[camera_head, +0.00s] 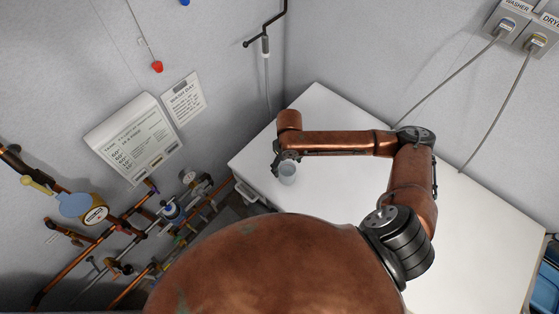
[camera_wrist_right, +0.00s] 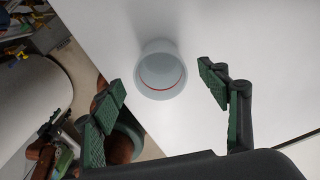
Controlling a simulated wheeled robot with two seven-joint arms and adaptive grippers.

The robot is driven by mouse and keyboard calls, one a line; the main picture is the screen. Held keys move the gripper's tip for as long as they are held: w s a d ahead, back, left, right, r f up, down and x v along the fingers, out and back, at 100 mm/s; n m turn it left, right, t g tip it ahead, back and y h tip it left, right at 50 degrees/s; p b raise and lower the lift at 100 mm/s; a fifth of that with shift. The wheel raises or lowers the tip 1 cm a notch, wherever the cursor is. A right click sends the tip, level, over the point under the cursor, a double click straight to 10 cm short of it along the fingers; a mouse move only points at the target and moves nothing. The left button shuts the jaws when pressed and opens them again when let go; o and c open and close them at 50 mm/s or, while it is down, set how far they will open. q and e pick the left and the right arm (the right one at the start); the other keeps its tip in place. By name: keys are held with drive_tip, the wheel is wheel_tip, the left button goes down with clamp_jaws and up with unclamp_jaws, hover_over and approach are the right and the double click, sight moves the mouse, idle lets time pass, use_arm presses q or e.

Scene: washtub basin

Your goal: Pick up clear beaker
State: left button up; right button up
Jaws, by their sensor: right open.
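The clear beaker (camera_head: 287,173) stands on the white table in the head view, near its left edge. In the right wrist view the beaker (camera_wrist_right: 161,72) is a pale, round, see-through cup with a thin red line, seen with its round opening showing. My right gripper (camera_head: 278,160) is right beside the beaker in the head view. In the right wrist view the right gripper (camera_wrist_right: 163,88) is open, its green-padded fingers spread left and right of the beaker. Neither finger appears to touch it.
The white table top (camera_head: 470,225) is clear to the right. Copper pipes and valves (camera_head: 125,235) run along the left wall. Two cords hang from the washer and dryer outlets (camera_head: 522,28) at the upper right. A blue bin (camera_head: 546,285) shows at the lower right edge.

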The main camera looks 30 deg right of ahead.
sight(287, 174)
drive_tip(key=shift+w+f, duration=0.1)
drive_tip(key=f, duration=0.3)
drive_tip(key=shift+s, duration=0.3)
wheel_tip(287, 174, down, 3)
drive_tip(key=shift+r+p, duration=0.15)
drive_tip(key=shift+p, duration=0.4)
drive_tip(key=shift+f, duration=0.7)
drive_tip(key=shift+w+f, duration=0.1)
drive_tip(key=shift+f, duration=0.05)
drive_tip(key=c, duration=1.1)
use_arm(q)
drive_tip(key=shift+s+a+r, duration=0.1)
drive_tip(key=shift+s+r, duration=0.15)
drive_tip(key=shift+s, duration=0.3)
drive_tip(key=shift+s+r, duration=0.25)
drive_tip(key=shift+s, duration=0.25)
use_arm(e)
drive_tip(key=shift+c, duration=0.7)
use_arm(q)
drive_tip(key=shift+w, duration=0.15)
